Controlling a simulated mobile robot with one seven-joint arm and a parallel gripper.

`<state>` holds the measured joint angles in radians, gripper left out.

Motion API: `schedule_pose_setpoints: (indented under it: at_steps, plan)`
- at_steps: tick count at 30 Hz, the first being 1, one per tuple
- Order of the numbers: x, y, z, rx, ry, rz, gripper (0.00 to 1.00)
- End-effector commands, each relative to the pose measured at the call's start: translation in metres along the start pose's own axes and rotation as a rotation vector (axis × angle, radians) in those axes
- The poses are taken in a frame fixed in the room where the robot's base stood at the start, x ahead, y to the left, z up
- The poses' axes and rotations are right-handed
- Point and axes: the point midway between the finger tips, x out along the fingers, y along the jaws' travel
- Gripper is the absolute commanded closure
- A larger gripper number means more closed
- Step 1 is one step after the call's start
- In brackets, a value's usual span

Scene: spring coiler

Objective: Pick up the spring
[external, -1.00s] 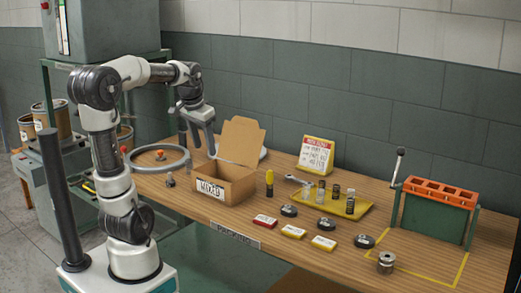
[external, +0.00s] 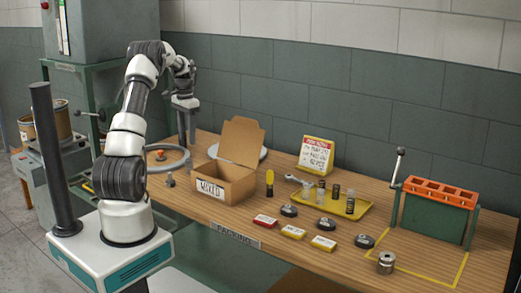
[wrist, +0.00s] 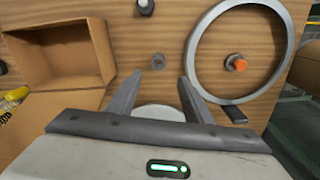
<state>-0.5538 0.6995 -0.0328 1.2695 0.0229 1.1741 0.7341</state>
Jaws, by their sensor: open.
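My gripper (external: 187,126) is open and empty, pointing down above the back left of the workbench (external: 320,255). In the wrist view its fingers (wrist: 161,80) are spread apart. A small grey round part (wrist: 158,61) lies on the wood just beyond the fingertips, between them; it may be the spring, but it is too small to tell. Upright dark cylinders that look like coils (external: 350,206) stand on the yellow tray (external: 366,205), far to the right of my gripper.
An open cardboard box (external: 238,189) stands right of my gripper. A grey ring (external: 182,165) with an orange-topped peg (wrist: 236,63) inside lies below it. A small grey part (external: 170,181) sits in front of the ring. An orange-topped rack (external: 440,193) stands at the right.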

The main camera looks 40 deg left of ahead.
Motion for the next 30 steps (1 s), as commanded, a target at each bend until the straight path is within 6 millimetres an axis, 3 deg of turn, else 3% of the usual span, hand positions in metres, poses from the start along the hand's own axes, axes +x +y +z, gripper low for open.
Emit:
schedule_pose_setpoints:
  at_steps: [3,9,17,24,30]
  plan:
    - [0.029,0.001,0.001,0.000,-0.002,0.002,0.54]
    - [0.064,0.001,0.000,-0.001,-0.001,0.001,0.54]
    - [0.082,0.002,0.001,-0.001,-0.001,0.001,0.54]
    - [0.118,0.004,0.003,-0.001,-0.001,0.000,0.54]
    - [0.127,0.003,0.002,-0.001,0.001,-0.002,0.54]
